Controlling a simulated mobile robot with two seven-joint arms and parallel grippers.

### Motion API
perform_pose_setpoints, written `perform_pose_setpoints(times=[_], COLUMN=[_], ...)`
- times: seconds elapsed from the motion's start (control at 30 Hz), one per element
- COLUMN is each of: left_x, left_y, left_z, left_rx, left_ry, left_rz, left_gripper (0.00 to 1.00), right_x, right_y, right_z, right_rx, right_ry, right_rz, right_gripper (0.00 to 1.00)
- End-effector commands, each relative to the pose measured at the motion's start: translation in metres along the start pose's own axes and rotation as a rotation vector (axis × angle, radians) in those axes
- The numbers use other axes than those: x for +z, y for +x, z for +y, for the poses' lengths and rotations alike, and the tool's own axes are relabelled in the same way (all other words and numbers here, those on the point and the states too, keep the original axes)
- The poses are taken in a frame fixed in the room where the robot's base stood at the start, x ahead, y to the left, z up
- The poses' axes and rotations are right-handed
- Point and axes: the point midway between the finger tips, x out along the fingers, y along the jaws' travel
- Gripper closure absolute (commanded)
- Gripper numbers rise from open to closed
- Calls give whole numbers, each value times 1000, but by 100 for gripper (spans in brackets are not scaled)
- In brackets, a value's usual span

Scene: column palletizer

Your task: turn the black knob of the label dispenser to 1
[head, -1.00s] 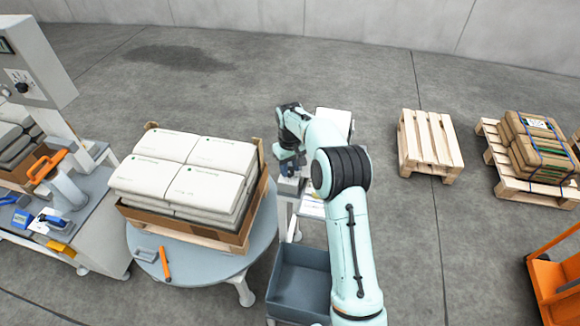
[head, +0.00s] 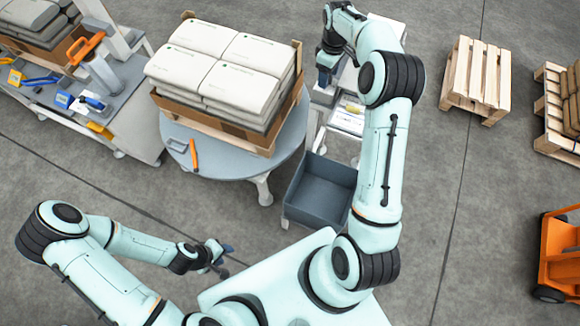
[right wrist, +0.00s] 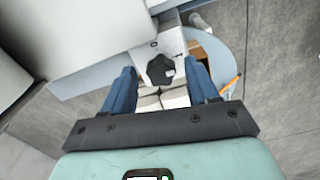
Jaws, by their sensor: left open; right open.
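The black knob (right wrist: 160,70) sits on the pale front of the label dispenser (right wrist: 108,33) in the right wrist view. My right gripper (right wrist: 161,69) is open, with one blue finger on either side of the knob. A small light mark shows at the knob's right side; I cannot read its setting or tell whether the fingers touch it. In the head view my right gripper (head: 325,78) points down at the dispenser's stand, and my arm hides the knob. My left gripper (head: 222,254) is open and empty, low over the floor in front of my body.
A round table (head: 208,160) left of the dispenser carries a box of white sacks (head: 222,62) and an orange marker (head: 194,156). A blue-grey bin (head: 318,190) stands below the dispenser stand. A workbench is at far left, an empty pallet (head: 475,78) at right.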

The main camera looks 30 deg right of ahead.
Motion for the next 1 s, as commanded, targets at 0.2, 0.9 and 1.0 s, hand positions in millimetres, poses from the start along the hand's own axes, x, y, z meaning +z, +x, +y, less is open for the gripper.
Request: perform_pose_setpoints(times=[0.2,0.9,1.0], left_x=[0,0,0], left_y=[0,0,0], left_z=[0,0,0], left_rx=[0,0,0], left_ry=[0,0,0], left_rz=[0,0,0], left_gripper=[57,57,57], right_x=[0,-2,-2], right_y=[0,-54,-74], right_z=[0,0,0], right_rx=[0,4,5], right_ry=[-312,-959,-959], right_rz=[1,2,3], right_gripper=[41,41,41])
